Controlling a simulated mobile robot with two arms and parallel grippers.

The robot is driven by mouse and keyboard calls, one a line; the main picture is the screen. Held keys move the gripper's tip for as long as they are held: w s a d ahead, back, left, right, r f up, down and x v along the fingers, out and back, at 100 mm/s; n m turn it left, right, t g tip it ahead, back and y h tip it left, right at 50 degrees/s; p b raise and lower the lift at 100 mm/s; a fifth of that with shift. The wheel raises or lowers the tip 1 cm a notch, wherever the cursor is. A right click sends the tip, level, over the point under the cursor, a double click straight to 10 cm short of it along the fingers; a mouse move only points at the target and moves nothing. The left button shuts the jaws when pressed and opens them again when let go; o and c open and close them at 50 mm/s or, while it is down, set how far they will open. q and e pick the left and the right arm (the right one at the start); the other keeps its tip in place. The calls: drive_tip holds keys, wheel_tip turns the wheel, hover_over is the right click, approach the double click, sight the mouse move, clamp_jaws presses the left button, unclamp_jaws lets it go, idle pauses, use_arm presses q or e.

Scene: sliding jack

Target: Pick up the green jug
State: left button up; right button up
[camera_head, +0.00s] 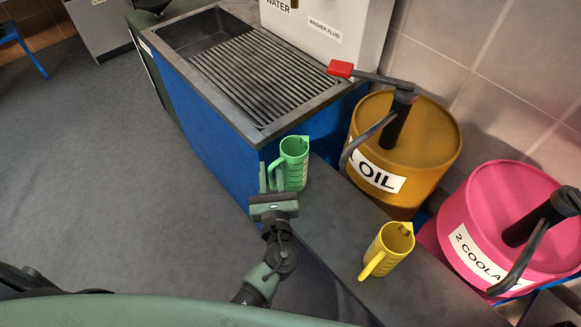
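The green jug (294,163) stands upright on the grey ledge, close to the corner of the blue sink unit. Its handle side faces left, toward my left gripper. My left gripper (270,180) is right at the handle, with its fingers pointing up the picture. One finger shows as a thin upright bar left of the handle. The other finger is hard to separate from the green handle and jug, so I cannot tell whether the gripper is closed on it. My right gripper is not in view.
A yellow jug (388,250) stands on the grey ledge (325,228) to the right. An orange oil drum (425,140) and a pink coolant drum (505,215), both with pump levers, stand behind. The sink unit (215,130) is at upper left. The floor (100,190) at left is clear.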

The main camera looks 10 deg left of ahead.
use_arm(q)
drive_tip(key=x, duration=0.2)
drive_tip(key=shift+w+a+f, duration=0.1)
drive_tip(key=shift+w, duration=0.15)
clamp_jaws()
idle(1.2)
